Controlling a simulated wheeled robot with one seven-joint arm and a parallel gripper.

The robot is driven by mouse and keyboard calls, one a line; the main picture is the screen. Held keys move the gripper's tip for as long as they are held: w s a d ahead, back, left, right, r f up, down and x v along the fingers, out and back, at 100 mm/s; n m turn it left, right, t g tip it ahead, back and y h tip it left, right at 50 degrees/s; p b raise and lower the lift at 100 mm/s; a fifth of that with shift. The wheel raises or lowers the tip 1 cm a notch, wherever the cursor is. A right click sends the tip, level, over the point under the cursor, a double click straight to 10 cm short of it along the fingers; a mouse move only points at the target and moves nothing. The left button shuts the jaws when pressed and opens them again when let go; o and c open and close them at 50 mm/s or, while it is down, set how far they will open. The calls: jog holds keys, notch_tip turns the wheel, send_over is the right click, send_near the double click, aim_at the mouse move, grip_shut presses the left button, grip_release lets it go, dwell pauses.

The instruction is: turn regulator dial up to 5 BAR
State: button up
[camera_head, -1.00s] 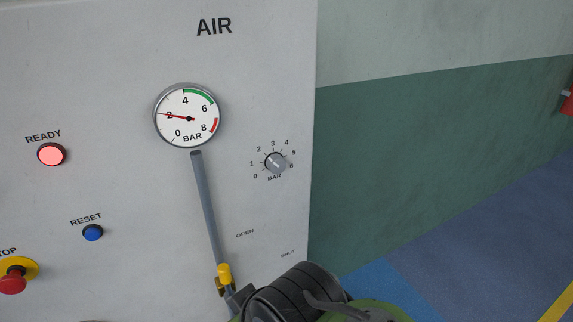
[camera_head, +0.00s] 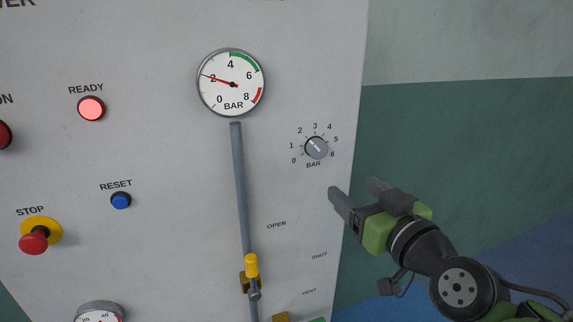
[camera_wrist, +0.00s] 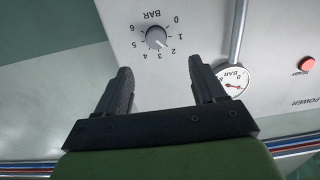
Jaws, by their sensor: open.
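The regulator dial (camera_head: 316,147) is a small grey knob on the light panel, ringed by numbers 0 to 6 and marked BAR. Its white line points up-left, near 2. In the wrist view the dial (camera_wrist: 157,37) appears upside down, beyond and roughly between the fingertips. The round pressure gauge (camera_head: 231,83) up-left of the dial has its needle at about 2. My gripper (camera_head: 353,187) is open and empty, below and right of the dial, apart from it. Both dark fingers also show in the wrist view (camera_wrist: 160,64).
A grey pipe (camera_head: 240,185) with a yellow-handled valve (camera_head: 251,266) runs below the gauge. The red STOP button (camera_head: 34,241), blue RESET button (camera_head: 121,201) and lit READY lamp (camera_head: 91,108) are at left. The panel around the dial is flat and clear.

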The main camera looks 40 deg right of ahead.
aim_at(320, 151)
jog(key=p+x, duration=0.1)
jog(key=x, duration=0.4)
jog(key=r+p+x, duration=0.1)
jog(key=x, duration=0.4)
jog(key=d+p+x, duration=0.1)
jog(key=x, duration=0.4)
jog(key=shift+r, duration=0.15)
jog(key=shift+c, duration=0.4)
jog(key=c, duration=1)
